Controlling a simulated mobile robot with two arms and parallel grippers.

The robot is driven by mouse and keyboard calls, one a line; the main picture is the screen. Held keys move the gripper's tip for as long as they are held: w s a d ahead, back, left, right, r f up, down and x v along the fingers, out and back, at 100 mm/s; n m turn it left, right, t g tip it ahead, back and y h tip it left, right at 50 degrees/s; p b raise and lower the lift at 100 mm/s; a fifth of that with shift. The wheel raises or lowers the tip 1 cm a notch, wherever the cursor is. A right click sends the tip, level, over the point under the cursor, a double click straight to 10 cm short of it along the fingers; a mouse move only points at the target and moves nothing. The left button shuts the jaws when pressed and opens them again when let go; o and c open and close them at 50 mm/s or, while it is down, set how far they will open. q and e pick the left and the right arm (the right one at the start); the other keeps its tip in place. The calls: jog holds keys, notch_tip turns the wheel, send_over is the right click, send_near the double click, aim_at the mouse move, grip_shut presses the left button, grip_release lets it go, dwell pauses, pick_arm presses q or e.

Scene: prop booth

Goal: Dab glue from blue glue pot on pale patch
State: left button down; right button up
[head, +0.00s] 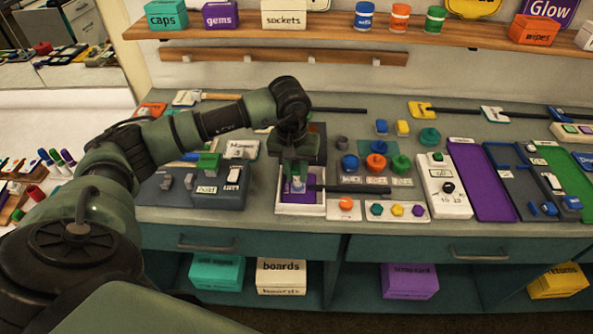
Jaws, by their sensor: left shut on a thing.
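My left gripper (297,172) points down over a white-rimmed tray (300,210) with a purple floor. It is shut on a small blue-and-white thing (298,185), mostly hidden by the fingers; I cannot tell if it touches the tray. A blue round pot-like piece (350,162) stands right of the gripper, beside an orange one (376,162) and a green one (401,164). I cannot tell whether it is the glue pot. No pale patch can be made out clearly; the gripper covers part of the tray. My right gripper is not in view.
A dark bar (355,189) reaches right from the tray. A white switch box (443,187) and a purple tray (482,180) lie further right. A dark box (190,188) stands left. Shelf jars (364,16) are above. The counter's front strip (240,218) is clear.

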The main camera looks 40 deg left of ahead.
pick_arm(q)
jog(key=shift+s+d, duration=0.1)
jog(key=shift+s, duration=0.15)
jog(key=shift+w, duration=0.15)
jog(key=shift+w+f+b, duration=0.1)
jog(key=shift+b, duration=0.35)
jog(key=shift+r+p, duration=1.75)
jog(key=shift+r, duration=1.85)
